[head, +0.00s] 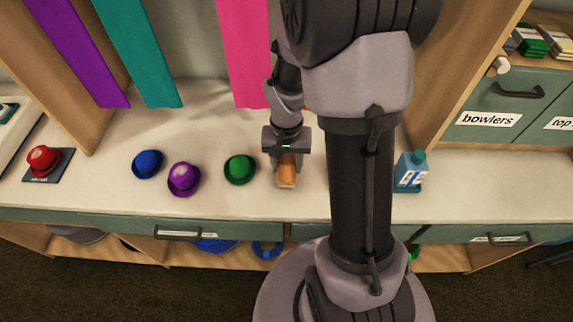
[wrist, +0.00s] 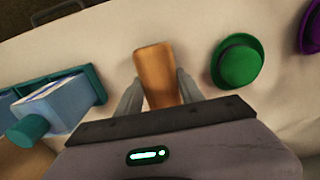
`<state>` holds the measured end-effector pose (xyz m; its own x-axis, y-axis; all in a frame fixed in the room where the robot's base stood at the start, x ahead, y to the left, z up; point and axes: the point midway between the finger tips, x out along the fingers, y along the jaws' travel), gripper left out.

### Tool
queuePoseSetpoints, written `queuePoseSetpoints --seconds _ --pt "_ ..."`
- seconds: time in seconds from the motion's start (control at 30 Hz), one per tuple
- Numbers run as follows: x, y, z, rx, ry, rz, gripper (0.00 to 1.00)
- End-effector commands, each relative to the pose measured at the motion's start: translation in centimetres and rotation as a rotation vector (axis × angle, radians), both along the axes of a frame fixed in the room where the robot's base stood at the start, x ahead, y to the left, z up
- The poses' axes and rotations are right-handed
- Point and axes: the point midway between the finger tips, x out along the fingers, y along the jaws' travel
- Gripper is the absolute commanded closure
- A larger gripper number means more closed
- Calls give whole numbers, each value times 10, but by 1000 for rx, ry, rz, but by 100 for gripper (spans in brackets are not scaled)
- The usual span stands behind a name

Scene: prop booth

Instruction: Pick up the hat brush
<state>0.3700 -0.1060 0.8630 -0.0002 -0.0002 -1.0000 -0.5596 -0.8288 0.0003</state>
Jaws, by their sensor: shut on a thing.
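The hat brush (head: 287,172) is a wooden, orange-brown block on the white counter, to the right of the green hat. My gripper (head: 285,158) is above it with its fingers pointing down. In the wrist view the brush (wrist: 156,70) lies between the two grey fingers, and my gripper (wrist: 157,92) is shut on it. Its lower part is hidden by the gripper body. I cannot tell whether the brush touches the counter.
Green (head: 240,169), purple (head: 184,179) and blue (head: 147,164) hats stand left of the brush. A red hat (head: 43,159) sits on a dark pad at far left. A blue bottle (head: 411,168) stands in a teal holder on the right. Ribbons hang behind.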

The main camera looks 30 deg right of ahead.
Motion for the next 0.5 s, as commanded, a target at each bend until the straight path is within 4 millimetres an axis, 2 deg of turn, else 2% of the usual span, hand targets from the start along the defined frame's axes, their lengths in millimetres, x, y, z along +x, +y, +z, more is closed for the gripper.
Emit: queuePoseSetpoints --seconds 0.07,0.17,0.27,0.47,0.5 --pt "0 0 17 -1 -1 -1 99" --pt "-17 -5 17 1 1 -3 99" --pt "-40 -10 19 1 2 -5 99" --pt "-102 -25 26 2 2 -9 99" --pt "-110 -28 20 -3 -6 -7 99"
